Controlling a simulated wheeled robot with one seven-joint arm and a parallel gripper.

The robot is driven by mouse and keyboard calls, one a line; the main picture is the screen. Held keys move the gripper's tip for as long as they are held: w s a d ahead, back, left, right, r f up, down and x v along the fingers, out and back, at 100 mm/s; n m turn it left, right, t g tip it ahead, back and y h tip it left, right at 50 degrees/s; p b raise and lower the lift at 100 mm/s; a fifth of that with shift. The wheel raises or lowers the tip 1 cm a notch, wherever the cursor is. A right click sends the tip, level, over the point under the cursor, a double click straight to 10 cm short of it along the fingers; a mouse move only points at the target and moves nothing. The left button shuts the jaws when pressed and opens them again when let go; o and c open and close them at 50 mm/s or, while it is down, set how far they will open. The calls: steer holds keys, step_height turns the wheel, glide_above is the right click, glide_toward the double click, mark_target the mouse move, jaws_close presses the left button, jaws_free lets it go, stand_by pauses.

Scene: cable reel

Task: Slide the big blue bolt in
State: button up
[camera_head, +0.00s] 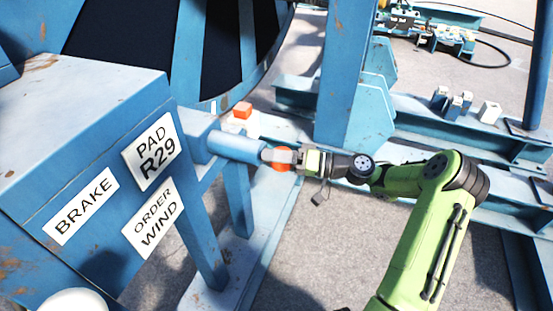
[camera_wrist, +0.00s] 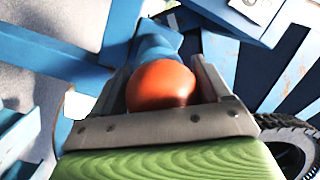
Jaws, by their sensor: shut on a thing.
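The big blue bolt (camera_head: 236,147) is a thick light-blue cylinder with an orange-red knob (camera_head: 282,159) on its right end. It lies about level, its left end at a blue block (camera_head: 199,134) beside the brake box. How deep it sits there is hidden. My gripper (camera_head: 280,157) comes from the right and is shut on the knob. In the wrist view the orange knob (camera_wrist: 162,86) sits between the two grey fingers, with the blue bolt (camera_wrist: 155,42) running away behind it.
The blue brake box (camera_head: 90,90) with labels fills the left. A large reel (camera_head: 240,60) stands behind. A small orange block (camera_head: 242,110) sits on the frame behind the bolt. A blue post (camera_head: 350,75) and rails stand behind my arm. Small blocks (camera_head: 455,105) lie at right.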

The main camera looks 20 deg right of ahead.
mark_target(235, 148)
steer(key=x, duration=0.3)
steer(key=w+x, duration=0.1)
steer(key=x, duration=0.6)
steer(key=shift+w+d+r, duration=0.15)
steer(key=shift+w+d, duration=0.05)
steer(key=shift+w, duration=0.2)
steer(key=shift+r, duration=0.1)
steer(key=o, duration=1.1)
steer(key=shift+c, duration=0.2)
steer(key=o, duration=0.3)
steer(key=shift+a, duration=0.15)
